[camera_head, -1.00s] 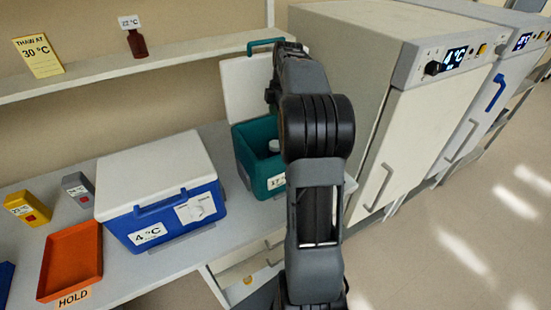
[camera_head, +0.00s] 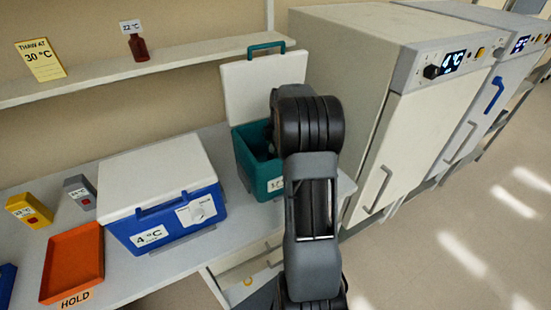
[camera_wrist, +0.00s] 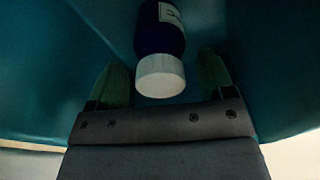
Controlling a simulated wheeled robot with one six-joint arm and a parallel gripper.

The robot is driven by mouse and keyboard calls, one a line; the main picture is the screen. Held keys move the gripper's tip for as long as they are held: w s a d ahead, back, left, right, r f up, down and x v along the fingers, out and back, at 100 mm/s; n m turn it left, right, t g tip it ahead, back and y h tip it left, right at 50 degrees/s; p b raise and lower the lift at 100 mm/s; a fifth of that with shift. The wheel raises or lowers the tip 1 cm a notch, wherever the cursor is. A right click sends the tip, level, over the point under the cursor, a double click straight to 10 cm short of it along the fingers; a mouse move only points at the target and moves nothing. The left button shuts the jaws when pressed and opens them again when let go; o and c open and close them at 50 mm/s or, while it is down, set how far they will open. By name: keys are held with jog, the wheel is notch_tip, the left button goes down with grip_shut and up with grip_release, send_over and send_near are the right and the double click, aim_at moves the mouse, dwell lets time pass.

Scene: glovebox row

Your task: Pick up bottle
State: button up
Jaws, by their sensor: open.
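A bottle (camera_wrist: 160,35) with a white cap (camera_wrist: 160,76), a dark blue body and a pale label lies within the teal cooler (camera_wrist: 60,60), seen in the wrist view. My gripper (camera_wrist: 162,66) is open, with one finger on each side of the bottle near its cap. I cannot tell whether either finger touches it. In the head view my arm reaches into the open teal cooler (camera_head: 268,186); it hides my gripper and the bottle there.
The cooler's raised white lid (camera_head: 245,90) stands behind the opening. A closed blue cooler (camera_head: 165,225) is to the left, with an orange tray (camera_head: 72,262) beyond it. A white cabinet (camera_head: 345,110) is close on the right. A brown bottle (camera_head: 138,47) stands on the shelf.

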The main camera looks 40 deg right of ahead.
jog(key=shift+f, duration=0.35)
jog(key=c, duration=1)
jog(key=shift+r, duration=0.1)
jog(key=shift+c, duration=0.3)
